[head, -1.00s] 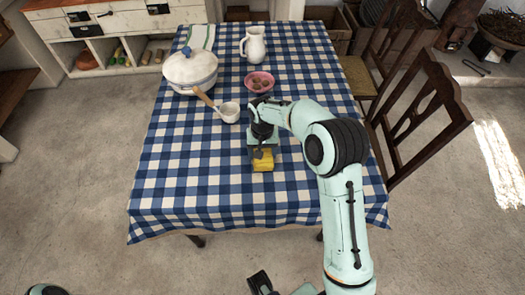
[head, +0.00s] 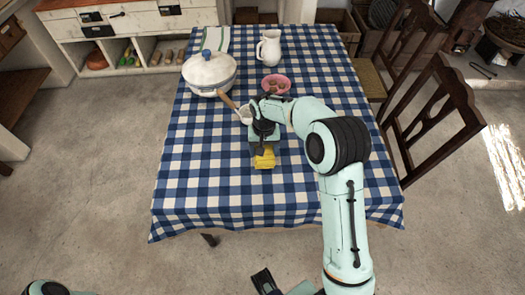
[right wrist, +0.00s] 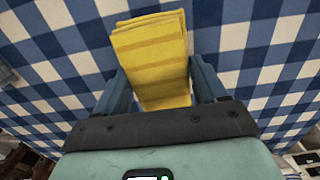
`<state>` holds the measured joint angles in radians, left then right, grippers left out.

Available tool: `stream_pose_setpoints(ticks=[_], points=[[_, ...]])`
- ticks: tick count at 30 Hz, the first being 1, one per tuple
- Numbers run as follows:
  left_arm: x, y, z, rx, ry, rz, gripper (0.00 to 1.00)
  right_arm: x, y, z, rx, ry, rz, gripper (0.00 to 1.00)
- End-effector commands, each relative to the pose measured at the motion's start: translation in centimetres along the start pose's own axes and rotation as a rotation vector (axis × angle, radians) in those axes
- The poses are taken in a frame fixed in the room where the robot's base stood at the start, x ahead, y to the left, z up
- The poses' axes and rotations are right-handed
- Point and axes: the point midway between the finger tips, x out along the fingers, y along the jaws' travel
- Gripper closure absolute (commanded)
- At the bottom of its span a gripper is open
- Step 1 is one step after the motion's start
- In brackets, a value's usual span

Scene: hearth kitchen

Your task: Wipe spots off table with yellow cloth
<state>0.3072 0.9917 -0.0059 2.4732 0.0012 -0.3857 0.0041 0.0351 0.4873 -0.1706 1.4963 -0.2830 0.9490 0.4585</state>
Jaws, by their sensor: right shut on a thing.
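My right gripper (head: 264,150) is shut on the yellow cloth (head: 264,160) above the front middle of the table (head: 200,190). In the right wrist view the folded cloth (right wrist: 155,60) sticks out between the two dark fingers of the gripper (right wrist: 160,85), over the blue and white checked tablecloth (right wrist: 245,50). I cannot tell whether the cloth touches the table. I cannot make out spots on the checks; my arm and the cloth hide part of the surface. A dark part of mine at the bottom edge may be the left gripper (head: 266,282); its jaws are unclear.
A white lidded pot (head: 209,72), white pitcher (head: 268,48), pink bowl (head: 275,83) and striped towel (head: 215,38) stand or lie toward the back. A white ladle (head: 245,115) lies close behind my right gripper. Chairs (head: 435,115) stand at the right. The front left tabletop is clear.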

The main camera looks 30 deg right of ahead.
Motion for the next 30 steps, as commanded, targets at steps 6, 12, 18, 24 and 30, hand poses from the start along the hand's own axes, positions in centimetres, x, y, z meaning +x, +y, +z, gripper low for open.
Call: stream_pose_setpoints(ticks=[6,12,18,24,30], points=[[-1.8,0.8,-0.3,0.003,0.008,0.003,0.53,-2.4,0.1,-0.3,0.0,0.002,-0.001,0.57],[-3.2,1.4,-0.7,0.006,0.015,0.005,0.53,-4.1,0.3,-0.6,-0.001,0.002,-0.001,0.57],[-3.9,1.7,-1.0,0.007,0.019,0.007,0.53,-5.0,0.4,-0.8,-0.002,0.001,-0.001,0.57],[-3.8,1.7,-0.9,0.007,0.019,0.006,0.53,-4.9,0.4,-0.7,-0.002,0.0,-0.001,0.57],[-3.8,1.7,-0.9,0.007,0.019,0.006,0.53,-4.8,0.2,-0.6,-0.011,0.0,0.0,0.57]])
